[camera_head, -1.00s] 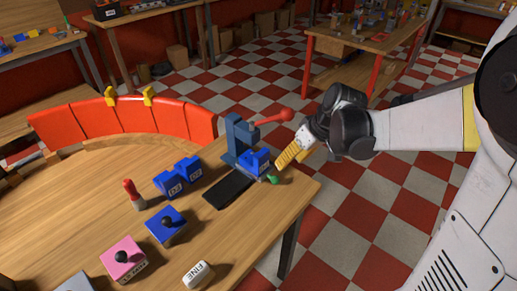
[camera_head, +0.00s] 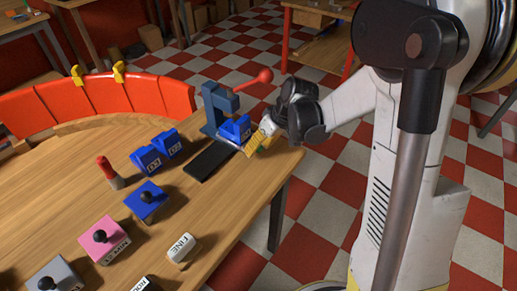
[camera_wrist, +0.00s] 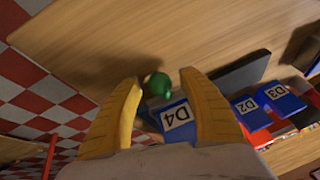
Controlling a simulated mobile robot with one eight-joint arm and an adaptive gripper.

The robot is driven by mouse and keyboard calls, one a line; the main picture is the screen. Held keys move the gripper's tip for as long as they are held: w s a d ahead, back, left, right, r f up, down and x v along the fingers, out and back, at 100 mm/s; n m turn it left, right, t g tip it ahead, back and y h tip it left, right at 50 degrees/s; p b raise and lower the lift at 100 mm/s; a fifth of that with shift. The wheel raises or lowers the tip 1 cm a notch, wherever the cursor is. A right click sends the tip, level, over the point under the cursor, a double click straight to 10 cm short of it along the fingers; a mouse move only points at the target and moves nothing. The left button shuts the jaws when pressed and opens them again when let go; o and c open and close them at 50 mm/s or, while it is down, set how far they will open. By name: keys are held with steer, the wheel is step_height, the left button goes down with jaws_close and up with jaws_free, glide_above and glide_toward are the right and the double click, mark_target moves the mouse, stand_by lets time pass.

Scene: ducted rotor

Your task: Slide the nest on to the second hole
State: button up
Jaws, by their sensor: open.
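The nest, a blue block labelled D4 (camera_head: 236,129), sits at the foot of a blue press (camera_head: 214,104) with a red-knobbed lever (camera_head: 254,80). My gripper (camera_head: 256,143) has yellow fingers and is at the nest's right side in the head view. In the wrist view the open fingers (camera_wrist: 163,80) straddle the green knob with gaps; contact cannot be told.
Two blue blocks, D2 (camera_wrist: 247,111) and D3 (camera_wrist: 281,97), stand left of the plate in the head view. A red-topped peg (camera_head: 107,171), blue (camera_head: 146,201) and pink (camera_head: 103,241) knobbed boxes and a white FINE block (camera_head: 181,249) stand nearer. The table edge is close to my gripper.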

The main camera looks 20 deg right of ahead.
jaws_close()
steer(key=shift+w+d, duration=0.55)
steer(key=shift+d, duration=0.2)
steer(key=shift+w+d, duration=0.55)
steer(key=shift+d, duration=0.2)
steer(key=shift+a+r, duration=0.1)
jaws_free()
steer(key=v, duration=1.2)
